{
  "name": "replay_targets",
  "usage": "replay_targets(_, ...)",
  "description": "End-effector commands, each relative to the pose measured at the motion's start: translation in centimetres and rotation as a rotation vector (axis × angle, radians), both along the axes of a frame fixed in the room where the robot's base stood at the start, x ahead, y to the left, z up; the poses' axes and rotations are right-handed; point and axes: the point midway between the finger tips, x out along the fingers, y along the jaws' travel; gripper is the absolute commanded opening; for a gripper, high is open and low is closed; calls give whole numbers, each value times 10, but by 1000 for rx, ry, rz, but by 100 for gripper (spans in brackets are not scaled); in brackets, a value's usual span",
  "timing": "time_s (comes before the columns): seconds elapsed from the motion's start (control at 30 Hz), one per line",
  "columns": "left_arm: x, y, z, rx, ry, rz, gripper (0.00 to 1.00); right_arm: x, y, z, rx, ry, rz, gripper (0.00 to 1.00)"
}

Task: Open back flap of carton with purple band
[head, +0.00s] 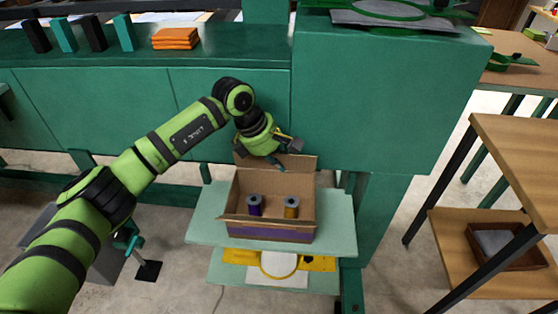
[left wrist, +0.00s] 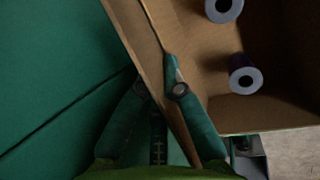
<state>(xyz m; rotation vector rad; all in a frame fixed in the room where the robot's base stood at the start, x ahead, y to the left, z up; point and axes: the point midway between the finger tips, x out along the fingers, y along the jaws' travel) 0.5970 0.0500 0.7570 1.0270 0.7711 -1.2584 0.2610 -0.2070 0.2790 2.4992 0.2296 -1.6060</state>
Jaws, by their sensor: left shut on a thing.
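The open-topped carton (head: 305,203) with a purple band (head: 265,232) low on its front stands on a pale green shelf. Its back flap (head: 302,162) stands up at the rear edge. My left gripper (left wrist: 160,86) is shut on this flap, with one finger on each side of the cardboard (left wrist: 142,42) in the left wrist view. In the head view its fingertips are partly hidden near the flap. A purple spool (head: 254,206) and a yellow spool (head: 291,208) stand inside the carton. Both grey spool tops also show in the left wrist view. My right gripper is not in view.
The pale green shelf (head: 335,226) has bare room around the carton. A green cabinet (head: 375,95) rises close behind. A lower shelf holds a yellow item (head: 236,257). Orange pieces (head: 175,38) and upright blocks stand on the bench. A wooden table (head: 525,150) is at right.

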Motion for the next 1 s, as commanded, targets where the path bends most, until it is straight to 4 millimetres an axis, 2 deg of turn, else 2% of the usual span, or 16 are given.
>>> replay_targets(0.2, 3, 0, 0, 0, 84, 1, 0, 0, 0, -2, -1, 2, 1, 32)
replay_targets(0.57, 3, 0, 0, 0, 97, 0, 0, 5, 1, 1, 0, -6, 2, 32)
replay_targets(0.6, 3, 0, 0, -1, 97, 0, 20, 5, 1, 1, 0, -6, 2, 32)
replay_targets(0.63, 3, 0, 0, -1, 96, 0, 32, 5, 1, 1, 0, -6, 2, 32)
replay_targets(1.0, 3, 1, 2, -1, 95, 0, 33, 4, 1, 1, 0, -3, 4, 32)
